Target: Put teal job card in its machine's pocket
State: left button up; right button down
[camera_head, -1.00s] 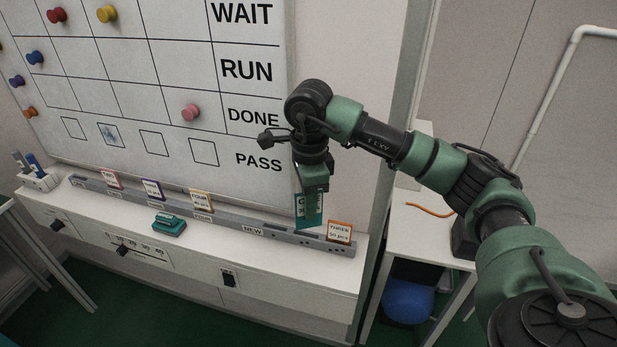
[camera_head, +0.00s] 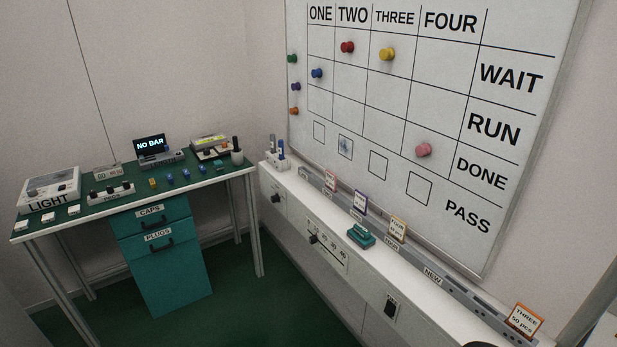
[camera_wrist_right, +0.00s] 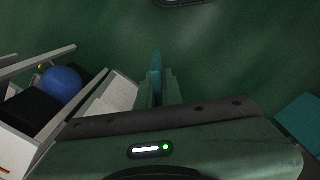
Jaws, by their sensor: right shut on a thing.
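The teal job card (camera_wrist_right: 156,66) shows as a thin upright edge between the fingers of my right gripper (camera_wrist_right: 160,92), which is shut on it. Its printed face is not visible, and green floor lies behind it. The grey pocket rail (camera_head: 465,292) runs along the white ledge below the whiteboard. It holds a red-edged card (camera_head: 330,181), a purple-edged card (camera_head: 360,202), a yellow-edged card (camera_head: 398,229) and, near the right end, an orange-edged card reading THREE 50 pcs (camera_head: 525,321). A NEW label (camera_head: 432,276) is on the rail. My left gripper is not in view.
A teal stamp-like block (camera_head: 361,236) sits on the ledge before the rail. The whiteboard (camera_head: 450,110) carries several coloured magnets. A green-topped bench (camera_head: 120,195) with devices and teal drawers stands left. The right wrist view shows a blue ball (camera_wrist_right: 62,86) beside white furniture.

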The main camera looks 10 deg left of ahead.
aim_at(441, 307)
jog(key=i+j, duration=2.35)
jog(key=j, duration=0.05)
